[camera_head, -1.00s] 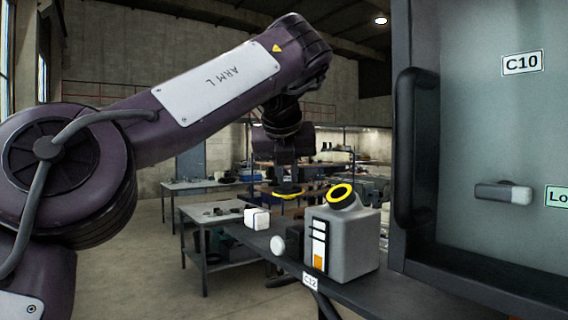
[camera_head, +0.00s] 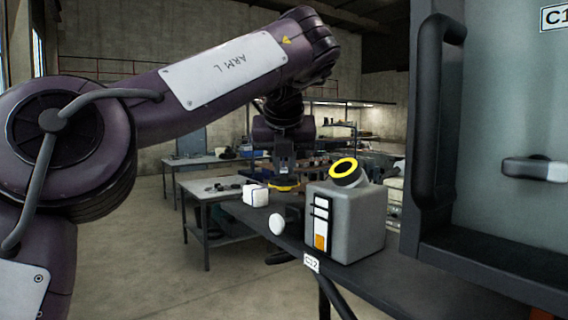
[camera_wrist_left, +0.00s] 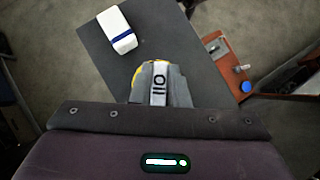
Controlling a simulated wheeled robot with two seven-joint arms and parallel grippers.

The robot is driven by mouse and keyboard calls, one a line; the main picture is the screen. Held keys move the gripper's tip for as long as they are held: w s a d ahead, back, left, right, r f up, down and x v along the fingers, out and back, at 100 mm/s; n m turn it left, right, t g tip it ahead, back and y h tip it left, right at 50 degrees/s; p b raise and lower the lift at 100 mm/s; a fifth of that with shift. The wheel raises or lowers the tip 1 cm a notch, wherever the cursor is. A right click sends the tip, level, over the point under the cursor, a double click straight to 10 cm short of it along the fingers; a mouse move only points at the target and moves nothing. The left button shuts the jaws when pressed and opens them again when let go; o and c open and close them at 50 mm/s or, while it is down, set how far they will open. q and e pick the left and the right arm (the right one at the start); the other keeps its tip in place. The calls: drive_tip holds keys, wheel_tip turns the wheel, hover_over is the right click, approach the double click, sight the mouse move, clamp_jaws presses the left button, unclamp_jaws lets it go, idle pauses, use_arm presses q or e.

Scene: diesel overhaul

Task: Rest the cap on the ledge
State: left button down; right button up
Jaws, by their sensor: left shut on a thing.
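The cap (camera_head: 284,187) is a yellow-rimmed disc under my left gripper (camera_head: 284,172), which is shut on it. My right gripper is not in view.
A white box with a blue stripe (camera_head: 255,195) stands on the ledge left of the cap. A white round knob (camera_head: 277,224) is beside the canister. A grey cabinet door with a black handle (camera_head: 437,110) fills the right. Work tables (camera_head: 206,196) stand behind.

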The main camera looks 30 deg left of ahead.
sight(284, 179)
use_arm(q)
drive_tip(key=shift+w+f+b, duration=0.1)
drive_tip(key=shift+f+b, duration=0.35)
drive_tip(key=shift+f, duration=0.25)
drive_tip(key=shift+f+b, duration=1.55)
drive_tip(key=shift+f, duration=0.4)
drive_tip(key=c, duration=1.3)
unclamp_jaws()
drive_tip(key=shift+r, duration=0.1)
